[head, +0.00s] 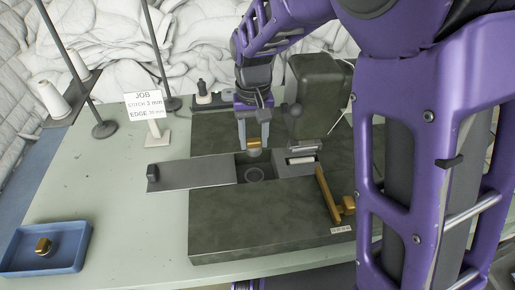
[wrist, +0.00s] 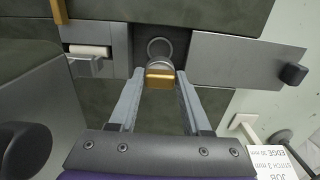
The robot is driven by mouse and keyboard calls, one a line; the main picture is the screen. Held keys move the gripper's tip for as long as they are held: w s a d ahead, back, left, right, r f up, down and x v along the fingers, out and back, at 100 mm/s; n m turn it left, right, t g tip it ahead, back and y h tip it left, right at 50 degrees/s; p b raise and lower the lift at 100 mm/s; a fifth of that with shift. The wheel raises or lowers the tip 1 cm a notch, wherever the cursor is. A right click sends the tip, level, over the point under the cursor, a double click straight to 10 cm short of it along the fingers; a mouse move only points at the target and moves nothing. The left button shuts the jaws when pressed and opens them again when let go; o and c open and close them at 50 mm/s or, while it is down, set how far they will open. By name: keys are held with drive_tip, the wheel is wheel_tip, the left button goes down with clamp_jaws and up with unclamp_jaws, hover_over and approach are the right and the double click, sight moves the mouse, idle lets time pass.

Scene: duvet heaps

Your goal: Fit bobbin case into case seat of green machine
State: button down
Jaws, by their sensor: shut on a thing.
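My gripper (head: 254,140) is shut on the bobbin case (head: 254,143), a small metal case with a brass-coloured part. It holds the case above the opening in the dark green machine bed (head: 270,222). In the wrist view the brass part of the bobbin case (wrist: 160,79) sits between the fingertips of the gripper (wrist: 160,83). The ring-shaped case seat (head: 254,174) lies in the opening, and its ring (wrist: 159,47) shows just beyond the case in the wrist view. The case looks apart from the seat in the head view. The slide plate (head: 192,173) is drawn out to the left.
A blue tray (head: 75,262) at the lower left holds another brass-topped piece (head: 44,246). A job sign (head: 146,105), thread stands and white cones (head: 52,100) stand at the back left. A brass lever (head: 327,194) lies right of the opening.

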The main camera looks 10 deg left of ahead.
wheel_tip(320, 180, down, 11)
drive_tip(key=shift+r+b, duration=0.15)
drive_tip(key=shift+b, duration=0.65)
drive_tip(key=shift+c, duration=1.8)
unclamp_jaws()
wheel_tip(320, 180, up, 12)
drive_tip(key=shift+r+p, duration=0.1)
drive_tip(key=shift+p, duration=1.05)
